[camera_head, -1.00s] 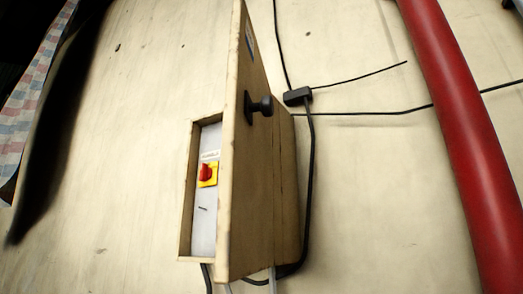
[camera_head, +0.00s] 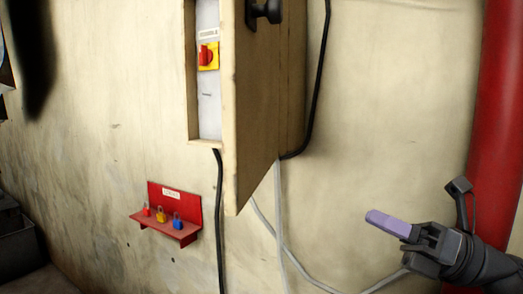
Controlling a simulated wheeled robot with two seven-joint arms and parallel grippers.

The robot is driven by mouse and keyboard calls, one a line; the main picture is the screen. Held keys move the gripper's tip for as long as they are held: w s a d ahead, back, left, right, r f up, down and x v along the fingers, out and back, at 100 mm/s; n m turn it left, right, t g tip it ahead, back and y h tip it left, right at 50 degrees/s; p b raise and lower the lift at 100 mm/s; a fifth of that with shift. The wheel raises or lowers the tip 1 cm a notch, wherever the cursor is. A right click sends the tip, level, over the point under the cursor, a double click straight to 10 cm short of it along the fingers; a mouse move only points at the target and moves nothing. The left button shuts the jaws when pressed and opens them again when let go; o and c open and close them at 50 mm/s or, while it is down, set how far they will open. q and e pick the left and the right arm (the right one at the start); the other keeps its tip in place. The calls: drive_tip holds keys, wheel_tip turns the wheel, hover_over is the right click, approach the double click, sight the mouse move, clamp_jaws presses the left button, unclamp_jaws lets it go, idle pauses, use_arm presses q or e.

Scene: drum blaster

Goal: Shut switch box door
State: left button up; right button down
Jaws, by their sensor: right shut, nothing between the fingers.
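The switch box (camera_head: 191,80) is a wooden box on the wall, at the top of the head view. Its wooden door (camera_head: 258,110) stands open, swung out towards me, with its outer face to the right. A black knob (camera_head: 264,11) sits on that face at the top edge of the view. Inside the box a red and yellow switch (camera_head: 208,55) shows on a pale panel. The top of box and door is cut off. My right gripper (camera_head: 372,216), with a purple fingertip, is shut and empty at lower right, below and right of the door, apart from it. My left gripper is not in view.
A red shelf (camera_head: 191,238) with several small coloured padlocks is on the wall at lower left. A thick red pipe (camera_head: 497,110) runs down the right side. Black and grey cables hang below the box. The wall between door and pipe is mostly clear.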

drive_tip(key=s+a+r+n+g+h+p, duration=0.2)
drive_tip(key=s+r+n+g+h, duration=0.15)
drive_tip(key=s+r+n, duration=0.4)
drive_tip(key=n+p, duration=0.1)
drive_tip(key=p, duration=0.5)
approach(238, 179)
drive_tip(key=shift+g+y, duration=0.25)
drive_tip(key=shift+g, duration=0.1)
drive_tip(key=a, duration=0.2)
drive_tip(key=w+a, duration=0.1)
drive_tip(key=a, duration=0.3)
drive_tip(key=shift+w+a, duration=0.15)
drive_tip(key=shift+w, duration=0.1)
drive_tip(key=shift+w+a+f, duration=0.1)
drive_tip(key=shift+a+f, duration=0.1)
drive_tip(key=shift+a, duration=0.3)
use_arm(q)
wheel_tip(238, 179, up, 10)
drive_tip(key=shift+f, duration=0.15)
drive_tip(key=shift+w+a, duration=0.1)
